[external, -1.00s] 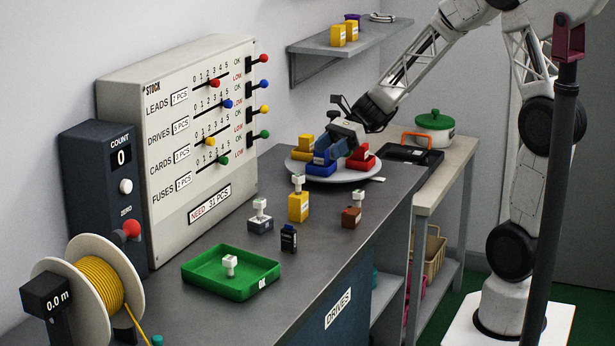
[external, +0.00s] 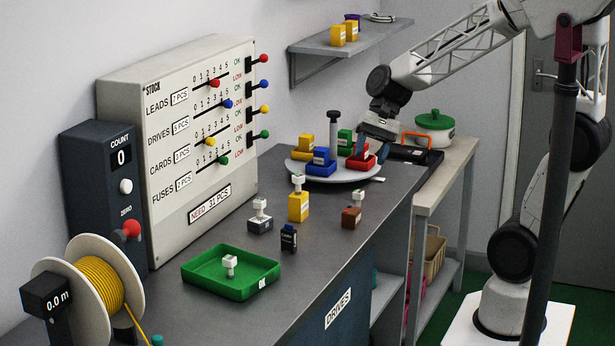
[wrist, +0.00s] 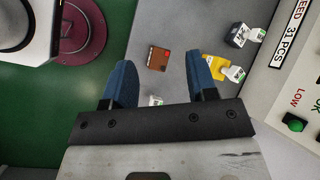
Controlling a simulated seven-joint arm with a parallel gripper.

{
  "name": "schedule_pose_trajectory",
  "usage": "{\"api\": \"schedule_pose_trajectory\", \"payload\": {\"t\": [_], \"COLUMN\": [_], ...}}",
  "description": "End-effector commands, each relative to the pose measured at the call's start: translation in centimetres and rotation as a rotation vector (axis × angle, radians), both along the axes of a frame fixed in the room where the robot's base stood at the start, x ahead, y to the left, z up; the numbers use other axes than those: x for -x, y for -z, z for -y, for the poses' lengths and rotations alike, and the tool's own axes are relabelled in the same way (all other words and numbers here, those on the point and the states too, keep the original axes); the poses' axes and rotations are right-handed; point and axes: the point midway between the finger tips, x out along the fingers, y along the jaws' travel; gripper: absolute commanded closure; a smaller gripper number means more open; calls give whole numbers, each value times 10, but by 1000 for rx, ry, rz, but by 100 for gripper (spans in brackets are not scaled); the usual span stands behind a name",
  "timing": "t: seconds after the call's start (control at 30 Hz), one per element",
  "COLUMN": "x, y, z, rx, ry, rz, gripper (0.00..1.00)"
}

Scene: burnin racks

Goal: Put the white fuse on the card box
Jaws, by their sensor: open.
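A white fuse (external: 358,196) stands just behind the brown box (external: 351,217); its lower part is hidden. In the wrist view, a white piece (wrist: 155,100) shows between my fingers, near the brown box (wrist: 158,59). Other white pieces sit on the yellow box (external: 298,207), on the grey-white box (external: 260,224) and in the green tray (external: 231,285).
A black tray (external: 405,155) and a green-lidded pot (external: 434,125) stand behind right. The stock panel (external: 180,140) borders the left.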

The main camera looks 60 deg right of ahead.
Motion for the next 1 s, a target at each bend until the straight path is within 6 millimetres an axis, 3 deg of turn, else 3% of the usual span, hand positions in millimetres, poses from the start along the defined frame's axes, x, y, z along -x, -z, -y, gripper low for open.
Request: {"api": "schedule_pose_trajectory", "payload": {"t": [0.2, 0.5, 0.7, 1.0], "x": [53, 106, 122, 124], "y": [-12, -27, -33, -34], "z": [-5, 4, 10, 12], "rx": [253, 571, 688, 714], "ry": [-308, -712, -858, -890], "rz": [168, 369, 435, 448], "gripper": [47, 47, 47, 47]}}
